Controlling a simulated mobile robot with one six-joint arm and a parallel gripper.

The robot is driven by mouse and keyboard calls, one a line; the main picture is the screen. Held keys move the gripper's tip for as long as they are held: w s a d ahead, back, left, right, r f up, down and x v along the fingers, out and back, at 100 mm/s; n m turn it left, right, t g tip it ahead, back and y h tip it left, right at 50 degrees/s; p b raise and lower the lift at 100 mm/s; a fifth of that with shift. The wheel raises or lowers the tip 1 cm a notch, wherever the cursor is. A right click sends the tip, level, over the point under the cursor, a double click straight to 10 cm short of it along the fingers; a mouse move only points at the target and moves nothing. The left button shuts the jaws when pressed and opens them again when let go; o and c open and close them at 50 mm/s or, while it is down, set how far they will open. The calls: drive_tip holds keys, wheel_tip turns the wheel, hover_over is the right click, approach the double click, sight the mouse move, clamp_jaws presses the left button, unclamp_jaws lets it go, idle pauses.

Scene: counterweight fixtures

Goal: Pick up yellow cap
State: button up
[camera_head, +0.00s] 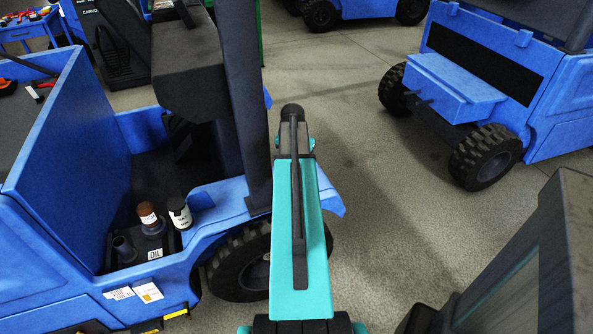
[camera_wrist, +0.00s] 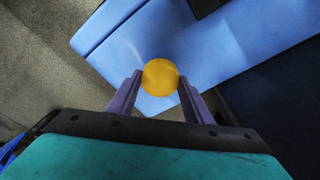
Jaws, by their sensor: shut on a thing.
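The yellow cap (camera_wrist: 160,77) is round and sits between the two purple-grey fingers of my gripper (camera_wrist: 158,92) in the wrist view. The fingers are shut on it, one at each side. Behind the cap in that view is a blue vehicle panel (camera_wrist: 150,40). In the head view my teal arm points away from the camera. It hides my gripper and the cap there.
A blue forklift (camera_head: 75,150) stands at left. Its open bay holds a brown-capped bottle (camera_head: 149,218), a black-and-white container (camera_head: 180,213) and a dark open neck (camera_head: 123,248). Another blue vehicle (camera_head: 455,85) stands at right. Grey floor (camera_head: 370,220) is clear between them.

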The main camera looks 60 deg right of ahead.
drive_tip(key=shift+r, duration=4)
